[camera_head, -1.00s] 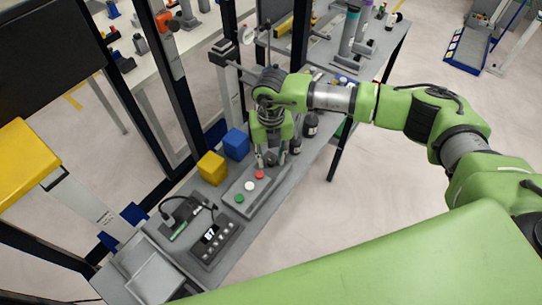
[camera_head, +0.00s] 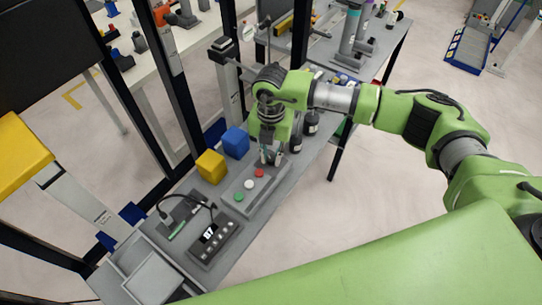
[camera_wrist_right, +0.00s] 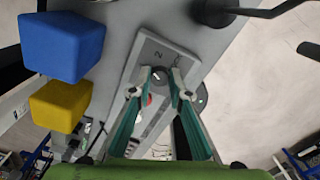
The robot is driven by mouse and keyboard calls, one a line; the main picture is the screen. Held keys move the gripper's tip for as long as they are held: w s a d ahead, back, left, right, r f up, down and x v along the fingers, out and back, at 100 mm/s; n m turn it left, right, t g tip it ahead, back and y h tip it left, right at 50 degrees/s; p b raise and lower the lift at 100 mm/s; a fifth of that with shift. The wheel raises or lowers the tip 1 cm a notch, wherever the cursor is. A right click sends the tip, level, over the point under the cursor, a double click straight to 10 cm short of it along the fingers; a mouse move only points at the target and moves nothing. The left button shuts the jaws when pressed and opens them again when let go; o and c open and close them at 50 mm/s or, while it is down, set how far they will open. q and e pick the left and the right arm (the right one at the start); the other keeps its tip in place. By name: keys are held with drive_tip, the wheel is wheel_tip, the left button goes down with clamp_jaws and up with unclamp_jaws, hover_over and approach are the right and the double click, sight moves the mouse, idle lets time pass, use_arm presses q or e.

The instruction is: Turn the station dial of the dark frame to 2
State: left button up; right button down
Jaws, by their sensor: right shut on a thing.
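The grey station box (camera_head: 241,202) lies on the bench, with a red button (camera_head: 259,173), a white one and a green one in a row. My right gripper (camera_head: 269,161) points down at the far end of the box, past the red button. In the right wrist view the fingertips of my right gripper (camera_wrist_right: 159,77) are shut on the dark dial (camera_wrist_right: 158,72), one on each side. A numeral 2 is printed on the box beside the dial. Other marks are partly hidden by a finger. In the head view the gripper hides the dial. My left gripper is out of view.
A yellow cube (camera_head: 211,167) and a blue cube (camera_head: 236,143) stand left of the box. Dark bottles (camera_head: 311,123) stand beyond the gripper. A keypad with a display (camera_head: 213,240) and a grey tray (camera_head: 153,279) lie nearer. Dark frame posts line the bench's left side.

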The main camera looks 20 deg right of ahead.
sight(271, 158)
drive_tip(key=m, duration=0.4)
drive_tip(key=shift+b, duration=0.35)
drive_tip(key=shift+r+m, duration=0.1)
drive_tip(key=shift+m, duration=1.5)
drive_tip(key=c, duration=1.9)
unclamp_jaws()
wheel_tip(271, 158, up, 12)
